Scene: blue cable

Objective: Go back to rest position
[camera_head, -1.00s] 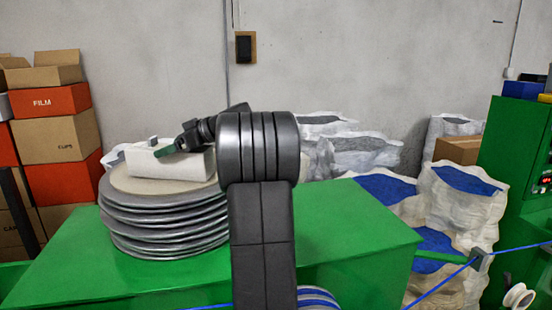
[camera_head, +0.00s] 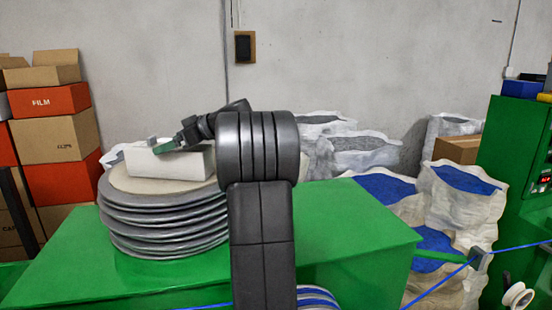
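My gripper (camera_head: 165,147) is small in view at the left, with a green finger showing. It hangs at the upper edge of a white block (camera_head: 180,165), which lies on a stack of round grey discs (camera_head: 160,225) with a beige top. I cannot tell whether the finger touches the block or is in front of it or above it. I cannot see whether the gripper holds anything. My dark arm rises through the middle of the view and bends left, hiding part of the stack's right side.
The stack stands on a green surface (camera_head: 350,235). Cardboard and orange boxes (camera_head: 58,137) are piled at the left. White sacks with blue contents (camera_head: 465,200) and a green cabinet (camera_head: 518,150) stand at the right. A blue cable (camera_head: 440,282) runs at the lower right past a white spool (camera_head: 517,297).

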